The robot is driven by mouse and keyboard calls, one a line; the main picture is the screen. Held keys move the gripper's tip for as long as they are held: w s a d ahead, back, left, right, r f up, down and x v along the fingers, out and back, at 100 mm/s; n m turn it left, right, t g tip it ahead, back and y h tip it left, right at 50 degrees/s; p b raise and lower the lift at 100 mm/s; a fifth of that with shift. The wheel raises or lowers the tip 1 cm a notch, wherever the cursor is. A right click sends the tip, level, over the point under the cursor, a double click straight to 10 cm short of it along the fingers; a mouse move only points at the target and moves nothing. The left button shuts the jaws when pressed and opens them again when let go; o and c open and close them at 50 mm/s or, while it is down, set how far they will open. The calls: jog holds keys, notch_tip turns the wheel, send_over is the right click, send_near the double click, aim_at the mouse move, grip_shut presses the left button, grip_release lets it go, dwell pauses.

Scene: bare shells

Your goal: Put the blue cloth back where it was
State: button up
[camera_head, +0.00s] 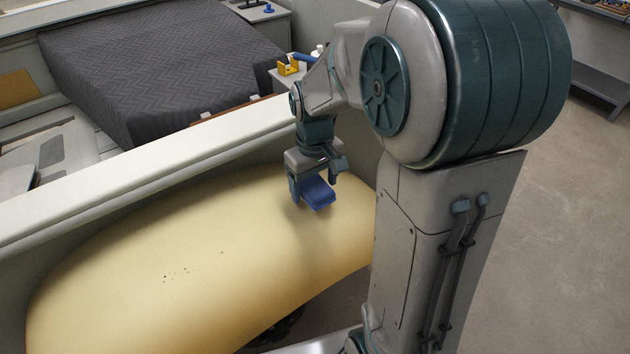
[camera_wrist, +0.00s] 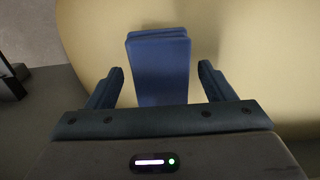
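The blue cloth (camera_head: 318,194) is a folded pad, seen at my gripper (camera_head: 318,177) over the pale yellow curved shell (camera_head: 150,260). In the wrist view the cloth (camera_wrist: 160,70) lies between the two fingers of my gripper (camera_wrist: 160,86). A gap shows between the cloth and each finger, so the gripper looks open around or just above it. The cloth's near end meets the edge of the palm in the picture. A soft shadow falls on the shell beside it. I cannot tell whether the cloth rests on the shell.
A pale wall rail (camera_head: 150,172) runs behind the shell. Beyond it are a dark grey patterned cover (camera_head: 165,60) and a small counter with a yellow item (camera_head: 291,66) and bottles. A grey bench (camera_head: 600,85) stands at the right. Open floor (camera_head: 550,240) lies right of my arm.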

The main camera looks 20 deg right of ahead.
aim_at(315, 185)
notch_tip(315, 185, up, 12)
jog(key=s+f+m+t, duration=0.3)
jog(key=s+f, duration=0.2)
jog(key=s, duration=0.9)
jog(key=shift+s+m, duration=0.15)
jog(key=shift+m, duration=0.15)
dwell(0.7)
